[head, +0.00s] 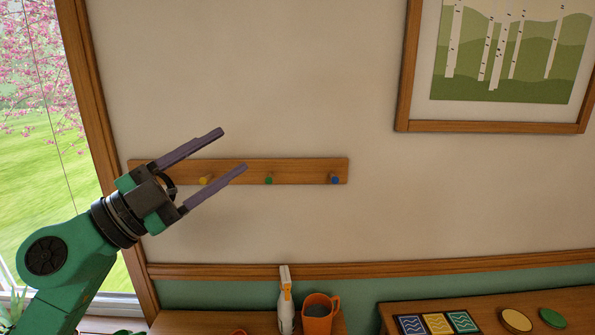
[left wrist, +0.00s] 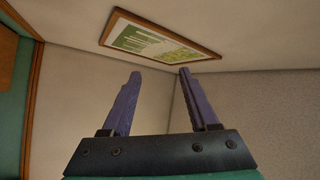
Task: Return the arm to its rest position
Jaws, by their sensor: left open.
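My left gripper (head: 232,151) is raised in front of the wall, its arm coming in from the lower left in the head view. Its two purple-grey fingers are spread apart with nothing between them, and they point up and to the right. In the left wrist view the open fingers (left wrist: 156,82) also show empty, with wall and ceiling beyond. In the head view the gripper overlaps the left part of a wooden peg rail (head: 305,170) with yellow, green and blue pegs; I cannot tell how far apart they are. My right gripper is not in view.
A wooden shelf at the bottom holds a white bottle (head: 286,308) and an orange mug (head: 318,314). To the right, a wooden surface (head: 550,300) carries patterned tiles (head: 438,323) and round discs (head: 516,320). A framed picture (head: 510,50) hangs upper right. A window (head: 40,130) is at left.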

